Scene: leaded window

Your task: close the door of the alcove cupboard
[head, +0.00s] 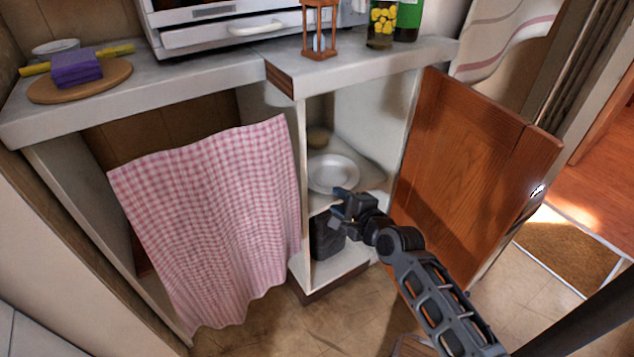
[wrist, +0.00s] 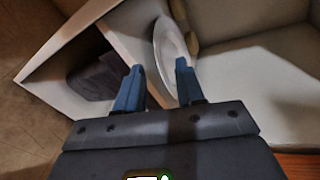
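The alcove cupboard (head: 375,120) is open in the head view. Its brown wooden door (head: 465,160) is hinged on the right and stands swung well out to the right. My gripper (head: 338,203) is in front of the cupboard opening, left of the door and apart from it. In the wrist view the two blue fingers of my gripper (wrist: 158,88) are spread with nothing between them. A white plate (head: 333,173) lies on the cupboard's shelf and also shows beyond the fingers in the wrist view (wrist: 170,50).
A dark box (head: 327,237) stands on the cupboard's lower level. A pink checked curtain (head: 215,215) hangs to the left. The counter (head: 200,82) above carries an hourglass (head: 319,30) and jars. A doormat (head: 560,252) lies right of the door.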

